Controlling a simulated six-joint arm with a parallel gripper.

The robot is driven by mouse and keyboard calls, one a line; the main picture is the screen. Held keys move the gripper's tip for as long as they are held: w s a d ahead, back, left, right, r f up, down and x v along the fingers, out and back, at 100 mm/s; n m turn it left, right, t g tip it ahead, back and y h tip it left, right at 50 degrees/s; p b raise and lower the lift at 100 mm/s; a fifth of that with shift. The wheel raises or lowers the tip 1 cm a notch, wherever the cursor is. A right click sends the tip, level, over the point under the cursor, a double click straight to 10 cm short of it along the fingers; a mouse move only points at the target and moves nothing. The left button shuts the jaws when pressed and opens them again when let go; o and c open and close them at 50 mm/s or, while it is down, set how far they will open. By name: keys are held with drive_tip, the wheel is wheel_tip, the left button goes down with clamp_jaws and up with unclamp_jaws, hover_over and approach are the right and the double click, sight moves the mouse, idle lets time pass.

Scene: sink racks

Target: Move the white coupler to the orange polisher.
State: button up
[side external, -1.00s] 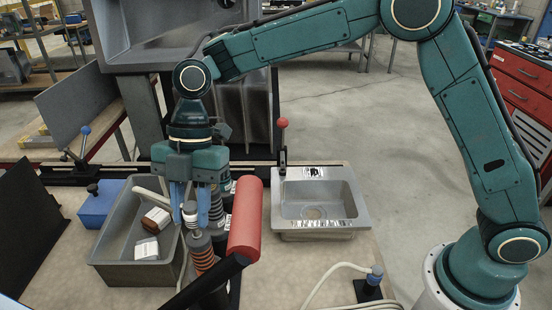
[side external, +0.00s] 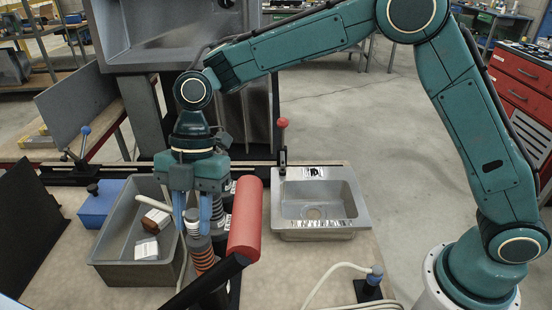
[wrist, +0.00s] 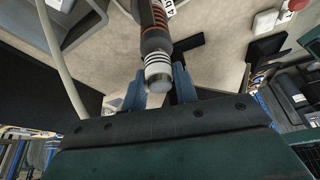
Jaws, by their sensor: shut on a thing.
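My gripper (side external: 193,212) is shut on the white coupler (side external: 191,215), a small white and grey ringed piece partly hidden by the blue fingers. In the wrist view, the white coupler (wrist: 158,70) shows between the fingertips of my gripper (wrist: 159,88). The orange polisher (side external: 204,258) is a dark upright tool with orange rings, just below the coupler in the side view. In the wrist view, the orange polisher (wrist: 155,25) lines up with the coupler, close to or touching it. I cannot tell whether the coupler is seated on it.
A red cylinder (side external: 245,220) stands close to the right of the gripper, with other tools partly hidden behind. A grey bin (side external: 110,262) with a brown-and-white block and a white block is on the left. A steel sink (side external: 345,225) is on the right.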

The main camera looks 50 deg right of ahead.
drive_tip(key=shift+f, duration=0.5)
drive_tip(key=o, duration=1.1)
drive_tip(key=shift+o, duration=0.2)
drive_tip(key=shift+r, duration=0.2)
drive_tip(key=v, duration=1.1)
drive_tip(key=shift+d+r, duration=0.2)
drive_tip(key=shift+r, duration=0.05)
drive_tip(key=shift+w, duration=0.15)
